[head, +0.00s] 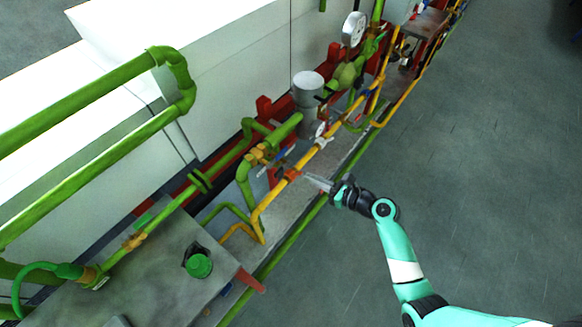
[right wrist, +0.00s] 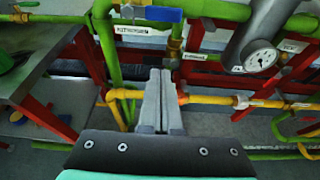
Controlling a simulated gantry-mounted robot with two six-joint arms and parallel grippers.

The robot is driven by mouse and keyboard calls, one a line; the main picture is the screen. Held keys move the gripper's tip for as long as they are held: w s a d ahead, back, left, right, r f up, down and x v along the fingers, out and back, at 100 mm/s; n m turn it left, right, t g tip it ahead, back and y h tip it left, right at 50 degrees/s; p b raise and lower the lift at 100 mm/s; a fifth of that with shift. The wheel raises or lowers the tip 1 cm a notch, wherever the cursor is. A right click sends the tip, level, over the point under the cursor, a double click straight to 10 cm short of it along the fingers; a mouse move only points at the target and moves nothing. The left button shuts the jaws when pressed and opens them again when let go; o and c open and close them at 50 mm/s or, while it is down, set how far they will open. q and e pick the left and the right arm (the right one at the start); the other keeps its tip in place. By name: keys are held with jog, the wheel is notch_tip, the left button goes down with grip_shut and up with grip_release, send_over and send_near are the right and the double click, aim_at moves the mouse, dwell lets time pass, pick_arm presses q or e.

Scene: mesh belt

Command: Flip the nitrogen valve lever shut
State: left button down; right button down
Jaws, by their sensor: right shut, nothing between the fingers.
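A blue lever (right wrist: 163,13) shows at the top of the right wrist view, beside a green pipe with a brass fitting (right wrist: 175,44). It lies roughly crosswise there. A white label (right wrist: 145,31), too blurred to read surely, sits just below it. In the head view a small blue lever (head: 282,153) shows near the brass valve body (head: 260,153). My right gripper (head: 308,178) is shut and empty, in front of the yellow pipe. In the right wrist view its fingers (right wrist: 160,75) point toward the pipes, below the lever and apart from it. My left gripper is not in view.
A yellow pipe (right wrist: 215,100) runs behind the fingers. A pressure gauge (right wrist: 261,57) is on the right. A grey table (head: 170,265) and thick green pipes (head: 90,95) stand at the left. The grey floor (head: 480,180) at the right is open.

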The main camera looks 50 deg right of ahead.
aim_at(278, 158)
jog(key=shift+w+r, duration=0.1)
jog(key=shift+r, duration=0.05)
jog(key=d+b+x, duration=0.1)
jog(key=b+x, duration=0.3)
jog(key=x, duration=0.6)
jog(key=r, duration=0.2)
jog(key=a+r+p, duration=0.1)
jog(key=r, duration=0.1)
jog(key=shift+p, duration=0.3)
